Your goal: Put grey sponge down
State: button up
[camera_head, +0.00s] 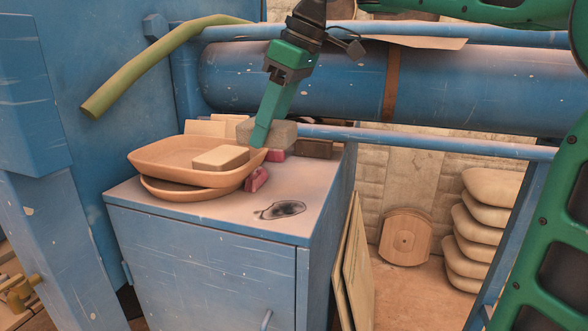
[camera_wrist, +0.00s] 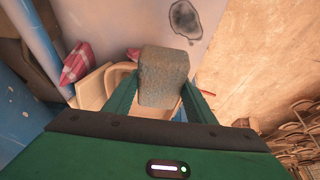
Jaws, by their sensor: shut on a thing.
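My gripper (camera_head: 264,138) is shut on the grey sponge (camera_head: 282,134), a rough rounded block. In the head view they are over the back part of the blue cabinet's top (camera_head: 225,212), right of the stacked trays. In the wrist view the sponge (camera_wrist: 163,78) sits between the two green fingers of my gripper (camera_wrist: 160,84). I cannot tell how high it is above the cabinet top, as its underside is hidden.
Two stacked wooden trays (camera_head: 160,158) with a tan block (camera_head: 221,158) fill the cabinet's left. Red pieces (camera_head: 257,180) and a dark brown block (camera_head: 314,148) lie nearby. A dark smudge (camera_head: 281,210) marks the otherwise clear front right. A blue rail (camera_head: 430,142) passes behind.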

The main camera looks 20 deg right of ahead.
send_over(297, 175)
jog(key=d, duration=0.1)
jog(key=f, duration=0.6)
jog(key=shift+s+f, duration=0.4)
jog(key=shift+f, duration=2.1)
jog(key=shift+d+f, duration=0.1)
jog(key=shift+f, duration=0.1)
